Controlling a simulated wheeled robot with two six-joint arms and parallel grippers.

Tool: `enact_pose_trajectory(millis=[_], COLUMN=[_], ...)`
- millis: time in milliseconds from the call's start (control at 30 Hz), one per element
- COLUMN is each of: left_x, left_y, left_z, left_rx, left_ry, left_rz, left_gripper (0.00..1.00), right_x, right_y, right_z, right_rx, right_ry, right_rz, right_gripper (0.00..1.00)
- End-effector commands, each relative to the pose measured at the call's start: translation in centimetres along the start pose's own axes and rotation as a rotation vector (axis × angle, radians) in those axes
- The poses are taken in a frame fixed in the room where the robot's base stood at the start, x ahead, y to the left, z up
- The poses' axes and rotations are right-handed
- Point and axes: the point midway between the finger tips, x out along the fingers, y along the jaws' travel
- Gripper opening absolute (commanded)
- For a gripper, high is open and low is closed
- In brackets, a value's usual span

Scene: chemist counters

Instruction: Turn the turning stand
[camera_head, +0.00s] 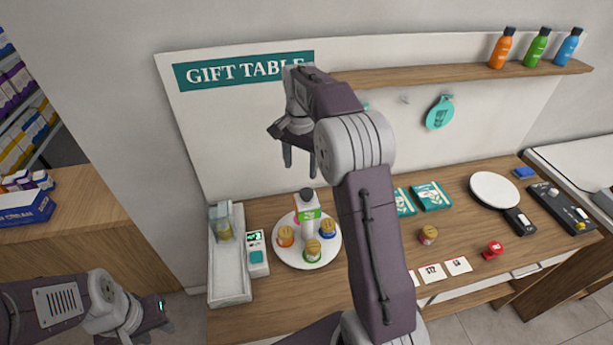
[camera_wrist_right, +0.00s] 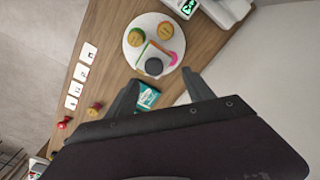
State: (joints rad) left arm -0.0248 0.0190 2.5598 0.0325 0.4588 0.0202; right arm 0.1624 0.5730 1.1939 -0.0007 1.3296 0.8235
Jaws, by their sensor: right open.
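The turning stand (camera_head: 290,259) is a white round plate on the wooden counter. Several small jars with orange, blue and green bands stand on it around a white centre post (camera_head: 308,212) with a green label and dark top. The right wrist view shows the stand (camera_wrist_right: 133,58) and the dark post top (camera_wrist_right: 153,66) just beyond the fingertips. My right gripper (camera_head: 299,168) is open and empty, fingers pointing down, above the stand and apart from it. It also shows in the right wrist view (camera_wrist_right: 163,85). My left gripper (camera_head: 150,322) is low at the left, away from the counter; its jaws are unclear.
A white tray (camera_head: 229,291) with a glass container and a card reader (camera_head: 257,254) stand left of the turning stand. A shelf (camera_head: 440,76) with bottles runs above.

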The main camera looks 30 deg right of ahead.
Motion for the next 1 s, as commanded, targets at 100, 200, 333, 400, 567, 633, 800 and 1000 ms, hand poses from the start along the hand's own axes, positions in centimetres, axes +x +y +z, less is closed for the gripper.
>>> enact_pose_trajectory(millis=[100,200,333,400,567,633,800,1000], left_x=[-1.9,-1.6,-1.7,-1.9,-2.9,-3.1,-3.5,-3.5], left_y=[0.0,0.0,0.0,0.0,0.1,0.1,0.1,0.1], left_z=[-0.2,-0.2,-0.2,-0.2,-0.3,-0.3,-0.3,-0.3], left_rx=[0.000,0.000,0.000,0.000,0.000,0.000,0.000,0.000], left_ry=[0.000,0.000,-0.001,-0.001,0.000,0.000,0.000,0.000], left_rz=[0.000,0.000,0.000,0.000,0.000,0.000,0.000,0.000], left_gripper=[0.36,0.36,0.36,0.36,0.36,0.36,0.36,0.36], right_x=[0.7,0.8,1.9,3.2,6.5,7.7,9.6,9.9], right_y=[1.1,1.2,1.2,1.3,1.4,1.5,1.5,1.5], right_z=[-1.1,-1.2,-1.1,-1.0,-0.9,-0.8,-0.8,-0.9], right_rx=[0.034,0.036,0.035,0.034,0.034,0.033,0.033,0.033], right_ry=[-0.035,-0.033,-0.034,-0.035,-0.036,-0.034,-0.032,-0.030], right_rz=[0.038,0.036,0.037,0.038,0.039,0.037,0.035,0.033], right_gripper=[0.61,0.61,0.61,0.61,0.61,0.61,0.61,0.61])
